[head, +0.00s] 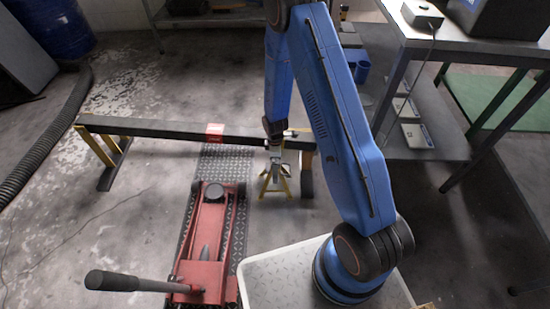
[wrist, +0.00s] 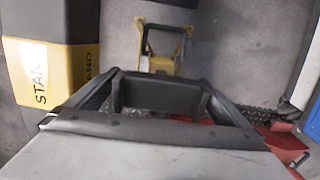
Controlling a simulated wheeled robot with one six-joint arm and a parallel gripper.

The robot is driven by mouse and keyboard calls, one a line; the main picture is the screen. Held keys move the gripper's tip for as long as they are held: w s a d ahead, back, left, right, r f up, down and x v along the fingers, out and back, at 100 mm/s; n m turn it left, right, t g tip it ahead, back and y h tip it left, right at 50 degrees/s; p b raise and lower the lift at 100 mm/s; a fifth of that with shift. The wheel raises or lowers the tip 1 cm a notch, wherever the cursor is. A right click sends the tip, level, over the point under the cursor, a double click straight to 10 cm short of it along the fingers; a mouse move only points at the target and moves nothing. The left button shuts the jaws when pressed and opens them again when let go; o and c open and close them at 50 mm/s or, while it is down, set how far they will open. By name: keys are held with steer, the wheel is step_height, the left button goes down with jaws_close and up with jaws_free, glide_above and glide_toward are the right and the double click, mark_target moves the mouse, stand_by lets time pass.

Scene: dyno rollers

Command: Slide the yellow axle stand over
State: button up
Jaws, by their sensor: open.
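The yellow axle stand (head: 276,184) stands on the concrete floor, under the right part of a long black beam and right of the red floor jack. In the wrist view the yellow stand (wrist: 163,66) shows at top centre, with a dark loop at its top. My gripper (head: 275,146) hangs just above the stand in the head view, pointing down. In the wrist view my gripper (wrist: 158,88) is open, its dark fingers spread, with the stand beyond them. I cannot tell whether they touch. The gripper hides the stand's near part.
The red floor jack (head: 205,240) lies to the left. A black and yellow part lettered STAND (wrist: 48,78) is close by on the left. A grey workbench (head: 425,90) stands right.

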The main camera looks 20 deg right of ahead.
steer(key=shift+f, duration=0.25)
steer(key=c, duration=2.1)
steer(key=shift+s, duration=0.1)
